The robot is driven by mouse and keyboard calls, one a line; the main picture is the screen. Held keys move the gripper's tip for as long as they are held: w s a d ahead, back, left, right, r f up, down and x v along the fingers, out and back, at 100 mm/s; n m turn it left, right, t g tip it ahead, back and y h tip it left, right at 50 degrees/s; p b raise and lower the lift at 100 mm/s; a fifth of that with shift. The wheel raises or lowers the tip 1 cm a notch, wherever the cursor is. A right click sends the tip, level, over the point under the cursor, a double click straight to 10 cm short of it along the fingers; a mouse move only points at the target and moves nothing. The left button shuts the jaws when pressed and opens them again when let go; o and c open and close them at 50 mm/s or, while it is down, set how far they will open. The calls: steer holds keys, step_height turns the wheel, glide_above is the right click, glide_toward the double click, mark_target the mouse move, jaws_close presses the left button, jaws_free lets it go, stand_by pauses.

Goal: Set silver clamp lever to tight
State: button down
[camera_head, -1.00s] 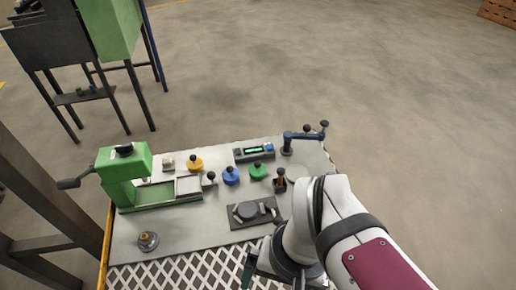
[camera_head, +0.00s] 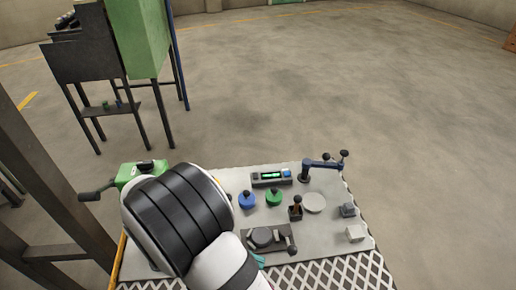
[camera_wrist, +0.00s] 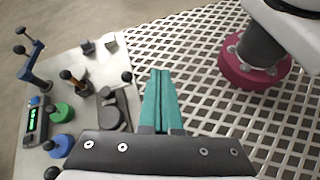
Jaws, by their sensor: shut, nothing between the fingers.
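My gripper (camera_wrist: 160,100) has teal fingers pressed together, empty, above the lattice part of the bench in the wrist view. In the head view it is mostly hidden behind my arm. I cannot tell surely which part is the silver clamp lever. A dark plate with a round disc (camera_head: 262,238) and a black-knobbed lever (camera_head: 291,250) lies on the bench; in the wrist view this plate (camera_wrist: 112,112) is just left of the fingers, apart from them. Another black ball knob (camera_wrist: 52,173) shows at the wrist view's lower left edge; what it belongs to is cut off.
The bench top (camera_head: 330,225) also bears a blue knob (camera_head: 247,200), a green knob (camera_head: 274,197), an orange-handled lever (camera_head: 296,205), a display box (camera_head: 271,178) and a blue crank arm (camera_head: 320,164).

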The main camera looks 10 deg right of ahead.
steer(key=w+a+f+n+t+h, duration=0.2)
steer(key=a+f+n+t+h, duration=0.2)
steer(key=a+f+n, duration=0.3)
steer(key=shift+w+f+n+t, duration=0.3)
steer(key=shift+f+t, duration=0.15)
steer(key=shift+t, duration=0.35)
glide_toward(289, 241)
steer(key=s+d, duration=0.1)
steer(key=s+d+r, duration=0.1)
steer(key=d, duration=0.1)
steer(key=s+d, duration=0.1)
steer(key=d, duration=0.1)
steer(key=shift+r, duration=0.3)
steer(key=shift+t, duration=0.3)
